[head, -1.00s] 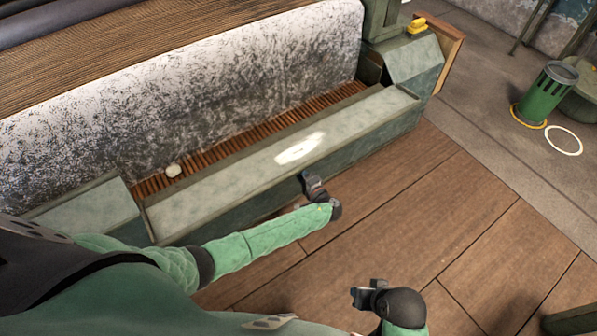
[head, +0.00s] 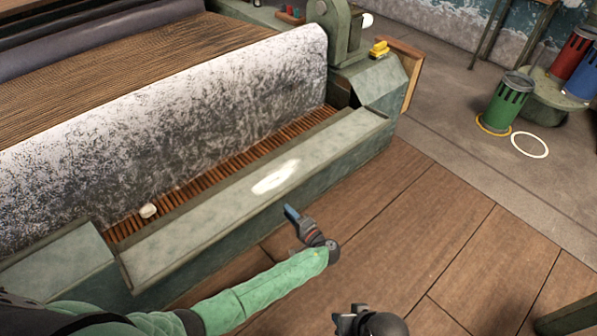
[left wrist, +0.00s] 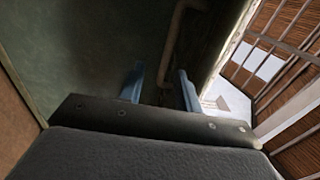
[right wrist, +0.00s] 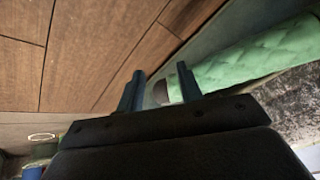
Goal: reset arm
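My left gripper (head: 291,214) is in front of the pale green ledge (head: 215,220) of the machine, over the wooden floor. In the left wrist view its two blue fingers (left wrist: 160,88) stand apart with nothing between them. My right gripper (head: 345,318) is at the bottom edge of the head view, partly cut off. In the right wrist view its fingers (right wrist: 158,88) are apart and empty, with my green left sleeve behind them.
A small white lump (head: 148,211) lies by the slatted strip behind the ledge. A yellow object (head: 379,49) sits on the machine's end. Green (head: 507,100), red (head: 572,55) and blue (head: 583,80) bins stand at the right, near a white floor ring (head: 530,145). The plank floor (head: 430,220) is clear.

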